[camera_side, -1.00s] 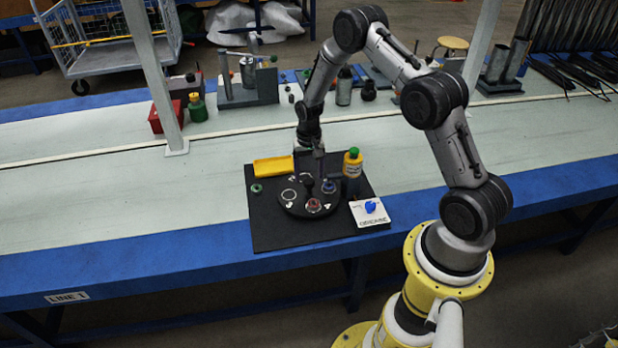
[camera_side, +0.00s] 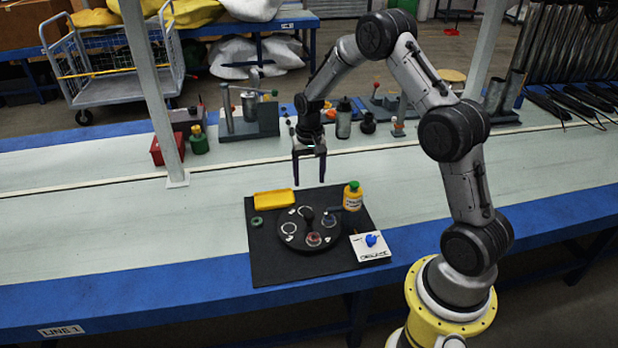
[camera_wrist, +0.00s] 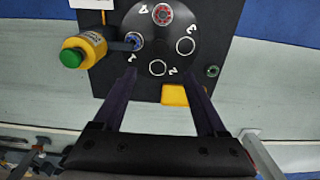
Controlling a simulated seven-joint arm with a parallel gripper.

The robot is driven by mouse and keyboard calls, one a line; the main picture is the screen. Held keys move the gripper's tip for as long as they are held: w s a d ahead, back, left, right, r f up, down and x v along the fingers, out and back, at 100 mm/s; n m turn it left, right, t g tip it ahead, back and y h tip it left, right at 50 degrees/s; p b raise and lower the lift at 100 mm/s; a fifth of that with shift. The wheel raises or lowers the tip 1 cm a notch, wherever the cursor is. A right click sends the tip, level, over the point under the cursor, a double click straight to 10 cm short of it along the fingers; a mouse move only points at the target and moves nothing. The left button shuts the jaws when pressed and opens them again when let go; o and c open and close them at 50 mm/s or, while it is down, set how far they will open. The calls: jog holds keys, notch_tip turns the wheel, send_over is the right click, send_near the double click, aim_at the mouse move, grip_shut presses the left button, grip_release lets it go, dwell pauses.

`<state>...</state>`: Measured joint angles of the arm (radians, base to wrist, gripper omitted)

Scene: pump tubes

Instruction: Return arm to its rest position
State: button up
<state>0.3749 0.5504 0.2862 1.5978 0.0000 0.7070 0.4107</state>
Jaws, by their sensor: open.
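My gripper (camera_side: 309,168) is open and empty, raised above the bench just behind the black mat (camera_side: 268,267). In the wrist view, my gripper's two dark fingers (camera_wrist: 166,82) are spread wide with nothing between them. The round black turntable (camera_side: 293,241) lies on the mat below and in front of the fingers. In the wrist view the turntable (camera_wrist: 172,45) shows numbered positions; one holds a red-centred part (camera_wrist: 162,14) and another a blue part (camera_wrist: 133,41). The fingers touch none of these.
A vise-like fixture (camera_side: 247,115), metal cylinder (camera_side: 343,120) and red box (camera_side: 165,149) stand behind. The bench left is clear.

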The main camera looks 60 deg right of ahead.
jog(key=w+a+r+n+t, duration=0.15)
jog(key=a+r, duration=0.25)
jog(key=r, duration=0.6)
jog(key=s+a+r+n+t, duration=0.1)
jog(key=s+a+r+t, duration=0.15)
jog(key=r, duration=0.45)
jog(key=s+a+r+n+t, duration=0.1)
jog(key=s+a+r, duration=0.25)
jog(key=r, duration=0.35)
jog(key=s+a+r+n+t, duration=0.1)
jog(key=s+a+r, duration=0.15)
jog(key=s, duration=0.35)
jog(key=s+a+r+n, duration=0.1)
jog(key=s+a+r, duration=0.15)
jog(key=s, duration=0.35)
jog(key=s+a+f+n, duration=0.2)
jog(key=s+f, duration=0.3)
jog(key=s, duration=0.5)
jog(key=shift+s+f+n, duration=0.15)
jog(key=shift+f+n, duration=0.15)
jog(key=shift+n, duration=0.45)
